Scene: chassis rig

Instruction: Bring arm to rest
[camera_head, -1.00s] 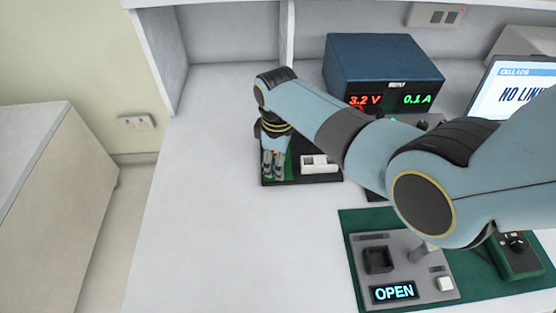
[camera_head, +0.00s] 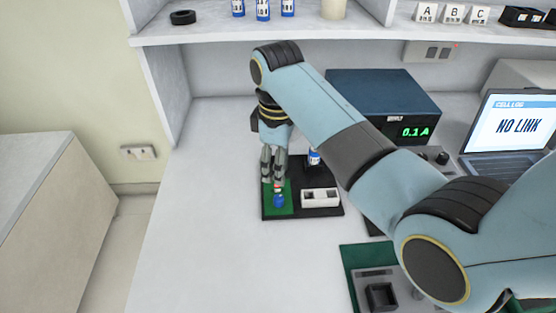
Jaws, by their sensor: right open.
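My right arm reaches in from the right and bends down over the back of the bench. My right gripper (camera_head: 273,180) points down, open, just above the green pad (camera_head: 271,208) on the left of a black tray (camera_head: 303,212). A small blue cylinder (camera_head: 279,200) stands on that pad, just below and in front of the fingertips, and nothing shows between the fingers. A blue-and-white cylinder (camera_head: 314,158) stands at the back of the tray, partly hidden by my arm. My left gripper is out of view.
A white block with two square openings (camera_head: 320,198) sits on the tray. Behind my arm are a blue power supply (camera_head: 385,92) and a laptop (camera_head: 518,128). A grey panel (camera_head: 372,276) lies at front right. The bench left of the tray is clear.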

